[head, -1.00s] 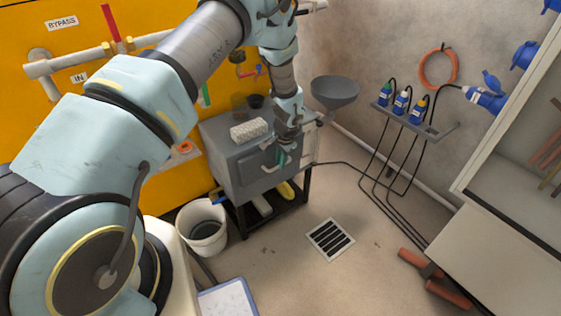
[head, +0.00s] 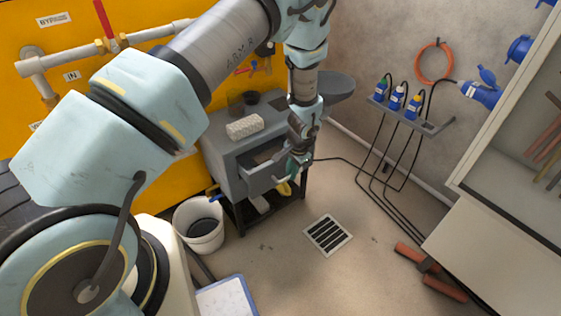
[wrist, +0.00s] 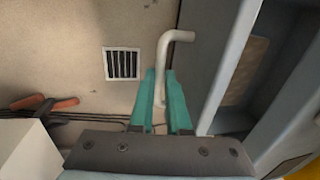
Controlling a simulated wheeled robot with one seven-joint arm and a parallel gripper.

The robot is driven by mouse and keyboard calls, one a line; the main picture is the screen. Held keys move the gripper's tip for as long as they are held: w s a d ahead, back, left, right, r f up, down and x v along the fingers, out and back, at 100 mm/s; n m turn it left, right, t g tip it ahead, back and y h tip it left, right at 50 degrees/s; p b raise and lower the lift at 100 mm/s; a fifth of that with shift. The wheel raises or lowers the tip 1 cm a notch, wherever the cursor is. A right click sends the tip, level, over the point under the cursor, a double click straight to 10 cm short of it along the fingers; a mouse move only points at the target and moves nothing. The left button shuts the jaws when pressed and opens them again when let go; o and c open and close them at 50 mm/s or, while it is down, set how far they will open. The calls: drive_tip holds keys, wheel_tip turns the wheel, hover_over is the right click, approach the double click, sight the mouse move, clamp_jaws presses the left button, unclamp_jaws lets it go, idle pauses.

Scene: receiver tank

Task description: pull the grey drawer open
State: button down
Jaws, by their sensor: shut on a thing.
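The grey drawer (head: 262,180) stands partly out of its grey cabinet (head: 226,173), and its open top shows in the head view. In the wrist view its dark front panel (wrist: 203,45) is beside the pale bent bar handle (wrist: 164,60). My gripper (head: 292,165) is at the right end of the drawer front. In the wrist view the teal fingers of my gripper (wrist: 161,76) are shut on the handle, one on each side. In the head view the handle is mostly hidden behind my gripper.
A white bucket (head: 199,235) stands left of the cabinet. The floor around the drain grate (head: 328,235) is clear. A grey funnel (head: 338,86) is behind my wrist.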

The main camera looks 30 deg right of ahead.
drive_tip(key=s, duration=0.2)
drive_tip(key=s+d, duration=0.1)
drive_tip(key=s, duration=0.2)
drive_tip(key=shift+s, duration=0.1)
drive_tip(key=c, duration=0.9)
unclamp_jaws()
drive_tip(key=r, duration=0.3)
drive_tip(key=s+r, duration=0.1)
drive_tip(key=r, duration=0.3)
drive_tip(key=s+r, duration=0.1)
drive_tip(key=r, duration=0.2)
drive_tip(key=shift+d+r, duration=0.2)
drive_tip(key=shift+r, duration=0.1)
